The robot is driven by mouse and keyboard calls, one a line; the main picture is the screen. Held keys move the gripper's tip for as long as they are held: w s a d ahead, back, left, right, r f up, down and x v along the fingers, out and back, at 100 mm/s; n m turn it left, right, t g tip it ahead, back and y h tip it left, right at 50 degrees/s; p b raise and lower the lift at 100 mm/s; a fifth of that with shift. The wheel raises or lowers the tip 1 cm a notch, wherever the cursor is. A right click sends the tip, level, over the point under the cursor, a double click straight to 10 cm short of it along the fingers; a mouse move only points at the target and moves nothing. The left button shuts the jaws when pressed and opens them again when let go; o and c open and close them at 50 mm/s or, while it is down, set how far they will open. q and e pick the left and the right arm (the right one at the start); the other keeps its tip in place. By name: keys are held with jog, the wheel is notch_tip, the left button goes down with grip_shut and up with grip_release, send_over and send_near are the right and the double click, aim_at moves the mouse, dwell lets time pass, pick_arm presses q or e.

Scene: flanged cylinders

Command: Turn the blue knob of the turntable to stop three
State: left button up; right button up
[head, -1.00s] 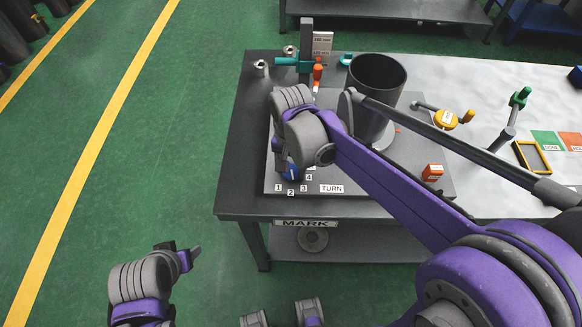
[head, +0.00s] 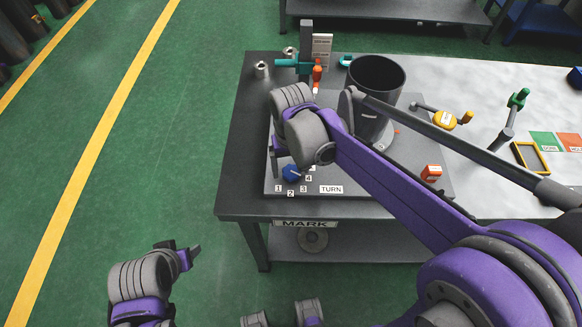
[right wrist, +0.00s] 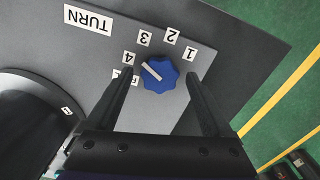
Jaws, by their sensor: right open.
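The blue knob (head: 291,173) sits on the grey panel (head: 350,187) near the TURN label (head: 331,189). In the right wrist view the blue knob (right wrist: 161,82) has a white pointer bar that points roughly at the 4 label (right wrist: 129,58), beside the 3 label (right wrist: 144,38). My right gripper (right wrist: 160,76) is open, with one finger on each side of the knob and a gap to both sides; its height over the knob is hard to judge. My left gripper (head: 188,257) is over the floor at lower left, its jaws unclear.
A dark open cylinder (head: 376,82) stands on the panel behind my right arm. A teal-handled post (head: 305,62) stands behind. The table's front-left edge is bare.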

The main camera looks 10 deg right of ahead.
aim_at(291, 171)
jog(key=shift+r+p, duration=1.35)
jog(key=shift+r, duration=1.25)
pick_arm(q)
jog(key=r, duration=0.2)
jog(key=w+r, duration=0.1)
jog(key=r, duration=0.1)
jog(key=shift+w, duration=0.2)
jog(key=shift+s, duration=0.1)
pick_arm(e)
jog(key=s+d+f+t, duration=0.1)
jog(key=s+d+t, duration=0.1)
jog(key=s, duration=0.4)
jog(key=s+d+f+t, duration=0.2)
jog(key=s+d+t, duration=0.1)
jog(key=s, duration=0.4)
jog(key=shift+d+f+n+t, duration=0.15)
jog(key=shift+d+n+t, duration=0.15)
jog(key=shift+d, duration=0.55)
jog(key=shift+o, duration=0.4)
